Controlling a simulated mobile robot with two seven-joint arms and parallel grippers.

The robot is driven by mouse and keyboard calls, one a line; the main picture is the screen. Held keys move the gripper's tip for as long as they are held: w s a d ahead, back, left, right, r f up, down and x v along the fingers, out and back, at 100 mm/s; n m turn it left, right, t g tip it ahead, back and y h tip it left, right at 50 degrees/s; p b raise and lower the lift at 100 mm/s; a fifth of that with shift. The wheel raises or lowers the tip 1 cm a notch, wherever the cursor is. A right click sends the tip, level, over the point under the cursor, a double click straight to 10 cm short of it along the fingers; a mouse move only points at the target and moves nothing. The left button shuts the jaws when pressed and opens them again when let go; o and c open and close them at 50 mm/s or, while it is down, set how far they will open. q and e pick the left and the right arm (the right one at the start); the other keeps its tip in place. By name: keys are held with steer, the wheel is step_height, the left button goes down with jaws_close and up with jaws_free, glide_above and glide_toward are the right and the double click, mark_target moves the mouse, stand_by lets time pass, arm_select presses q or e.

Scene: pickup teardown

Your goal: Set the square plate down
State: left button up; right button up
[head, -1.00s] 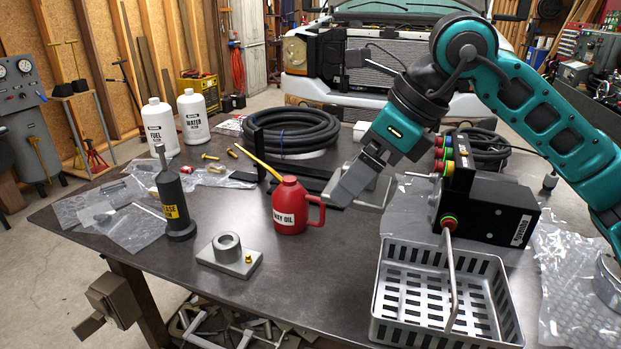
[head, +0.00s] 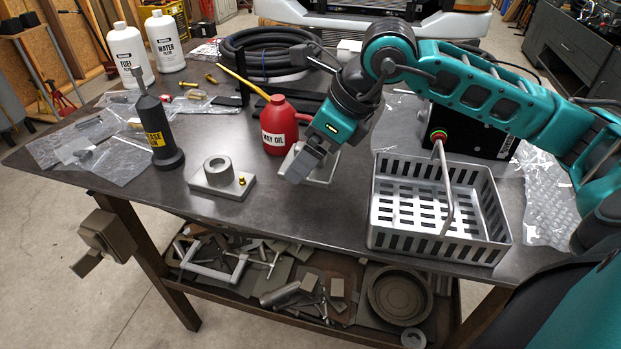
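The square plate (head: 325,171) is a flat light-grey piece at the middle of the bench, just in front and to the right of the red oil can. It lies level at or very near the bench top; I cannot tell whether it touches. My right gripper (head: 299,168) comes down over it from the right, and its grey fingers look shut on the plate. The fingers and wrist hide part of the plate and the grip itself. My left gripper is not in view.
The red oil can (head: 278,128) stands close behind the plate. A grey bearing block (head: 222,182) lies to the left and a metal basket (head: 440,245) to the right. The dark bench top (head: 290,220) is clear in front, up to its edge.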

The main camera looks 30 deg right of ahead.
mark_target(310, 196)
steer(key=shift+f, duration=3.1)
steer(key=shift+f+b, duration=0.2)
steer(key=shift+b, duration=0.25)
steer(key=o, duration=1)
steer(key=shift+o, duration=0.2)
steer(key=shift+r, duration=0.1)
steer(key=shift+d+r+p, duration=0.15)
steer(key=shift+r+p, duration=0.15)
steer(key=shift+r, duration=0.05)
steer(key=v, duration=1.1)
steer(key=shift+s+r, duration=0.15)
steer(key=shift+r, duration=0.05)
